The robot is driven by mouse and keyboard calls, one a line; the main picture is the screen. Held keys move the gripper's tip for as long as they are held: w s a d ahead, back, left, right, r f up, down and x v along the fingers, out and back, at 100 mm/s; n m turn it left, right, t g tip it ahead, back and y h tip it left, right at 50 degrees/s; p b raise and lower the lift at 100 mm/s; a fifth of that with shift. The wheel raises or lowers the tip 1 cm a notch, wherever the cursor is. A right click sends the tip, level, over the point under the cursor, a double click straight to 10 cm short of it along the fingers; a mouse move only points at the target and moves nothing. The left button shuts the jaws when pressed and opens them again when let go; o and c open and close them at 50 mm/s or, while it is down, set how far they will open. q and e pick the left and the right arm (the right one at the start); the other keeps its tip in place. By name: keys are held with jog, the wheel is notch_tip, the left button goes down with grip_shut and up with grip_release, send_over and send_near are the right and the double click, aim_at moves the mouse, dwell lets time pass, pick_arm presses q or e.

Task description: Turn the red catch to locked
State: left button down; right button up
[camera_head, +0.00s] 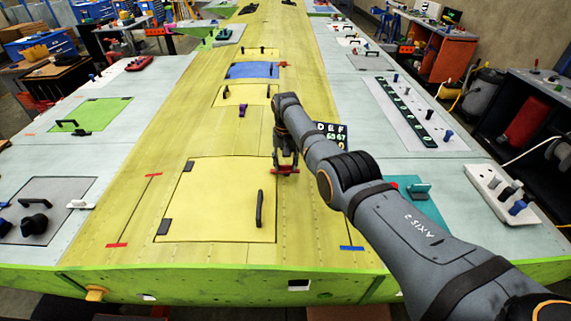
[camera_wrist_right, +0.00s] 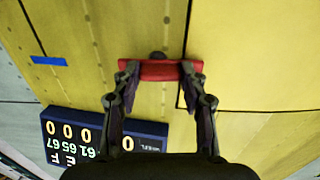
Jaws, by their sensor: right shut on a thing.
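The red catch (camera_head: 289,172) is a short bar at the upper right corner of the large yellow hatch (camera_head: 215,205). In the right wrist view the red catch (camera_wrist_right: 160,72) lies crosswise, and one end reaches over the dark seam of the hatch (camera_wrist_right: 255,60). A dark round pivot shows behind its middle. My right gripper (camera_head: 286,164) comes down on the catch from above. In the wrist view the fingers of my right gripper (camera_wrist_right: 161,69) are on it, one toward each end. My left gripper is not in view.
A dark display panel (camera_head: 332,132) with letters and digits stands close to the right of my right gripper; it also shows in the wrist view (camera_wrist_right: 65,128). The hatch has a black handle (camera_head: 260,208). Blue tape (camera_head: 352,248) and red tape mark the yellow skin.

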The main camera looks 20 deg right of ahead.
aim_at(286, 165)
jog(key=shift+w+r, duration=0.15)
jog(key=o, duration=1.1)
jog(key=shift+o, duration=0.2)
notch_tip(286, 165, up, 12)
